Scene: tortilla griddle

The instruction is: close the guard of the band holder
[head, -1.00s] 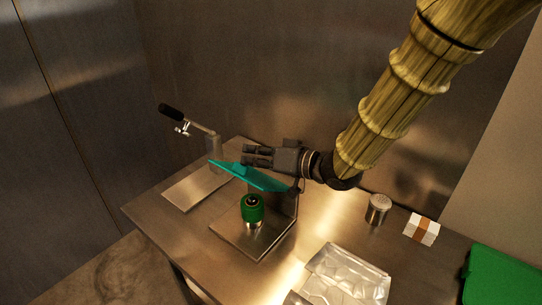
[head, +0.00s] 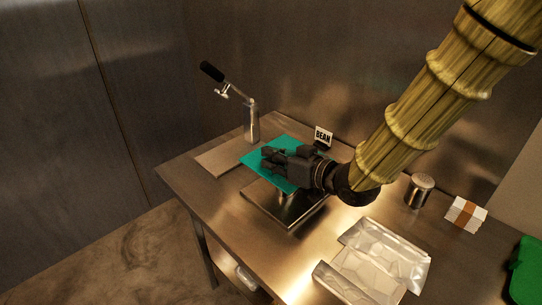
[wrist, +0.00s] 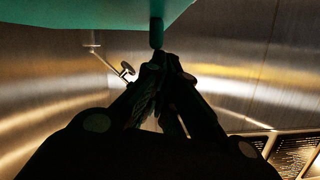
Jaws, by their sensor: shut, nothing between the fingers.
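The teal guard (head: 254,158) of the band holder is a flat plate, tilted over the holder's square metal base plate (head: 262,208). My gripper (head: 264,164) is shut and empty. In the head view it lies across the guard's upper face and hides its middle. Whether it touches the guard is hard to tell there. In the wrist view the guard (wrist: 80,12) spans the top edge, with a short teal peg (wrist: 157,32) just by the dark shut fingertips (wrist: 166,62). The green-capped post of the holder is hidden behind the guard and gripper.
A lever with a black handle (head: 211,71) stands on a metal post behind left. A "BEAN" sign (head: 323,137) stands behind the guard. A crumpled foil tray (head: 375,262), a metal canister (head: 419,190) and a banded white stack (head: 465,214) lie to the right.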

